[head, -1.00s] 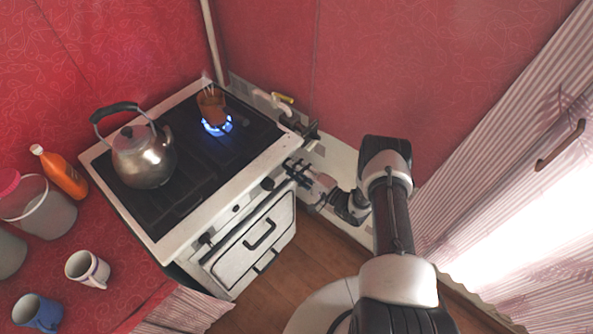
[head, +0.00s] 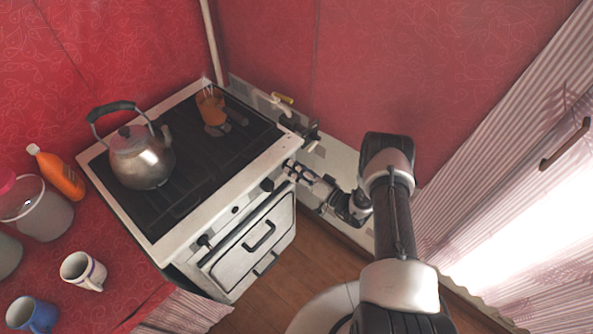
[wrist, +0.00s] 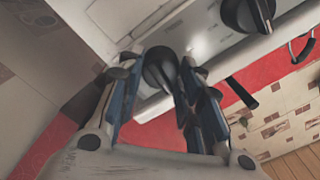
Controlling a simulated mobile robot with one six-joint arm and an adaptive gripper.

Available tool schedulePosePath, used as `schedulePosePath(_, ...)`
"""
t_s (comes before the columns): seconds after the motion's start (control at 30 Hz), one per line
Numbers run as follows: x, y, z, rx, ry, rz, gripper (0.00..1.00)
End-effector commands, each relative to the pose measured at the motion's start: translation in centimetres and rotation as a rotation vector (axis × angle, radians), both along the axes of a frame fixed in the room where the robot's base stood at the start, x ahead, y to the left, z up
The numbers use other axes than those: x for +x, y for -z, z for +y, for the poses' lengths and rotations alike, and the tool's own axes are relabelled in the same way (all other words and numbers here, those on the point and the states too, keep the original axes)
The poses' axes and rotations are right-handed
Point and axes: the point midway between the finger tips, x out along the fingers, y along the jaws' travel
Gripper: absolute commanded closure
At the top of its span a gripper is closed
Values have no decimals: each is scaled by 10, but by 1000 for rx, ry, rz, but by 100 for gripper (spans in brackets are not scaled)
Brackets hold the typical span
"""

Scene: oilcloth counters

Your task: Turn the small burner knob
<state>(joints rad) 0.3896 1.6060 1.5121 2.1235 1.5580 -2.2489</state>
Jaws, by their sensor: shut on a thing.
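The small burner knob (wrist: 158,68) is black and round, at the right end of the stove's front panel. My gripper (wrist: 162,76) is shut on it, a blue-sided finger on each side in the wrist view. In the head view my gripper (head: 296,171) reaches the stove's front right corner and hides this knob. The stove (head: 190,215) is white with a dark top.
A larger black knob (wrist: 247,12) is beside the held one. A steel kettle (head: 142,160) sits on the stove's left side. An orange bottle (head: 62,178), a white mug (head: 83,271) and a blue mug (head: 32,314) stand on the red counter. A wall is close on the right.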

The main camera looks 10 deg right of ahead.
Motion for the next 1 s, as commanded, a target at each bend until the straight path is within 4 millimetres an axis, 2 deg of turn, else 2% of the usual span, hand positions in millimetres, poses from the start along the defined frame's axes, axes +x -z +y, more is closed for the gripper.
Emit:
schedulePosePath(0.3, 0, -1, 0, -75, 1, -55, 91)
schedulePosePath(0.77, 0, -1, 0, -85, 1, -62, 91)
schedulePosePath(0.8, 0, -1, 0, -85, 1, -62, 65)
schedulePosePath(1.0, 0, -1, 0, -84, 1, -62, 52)
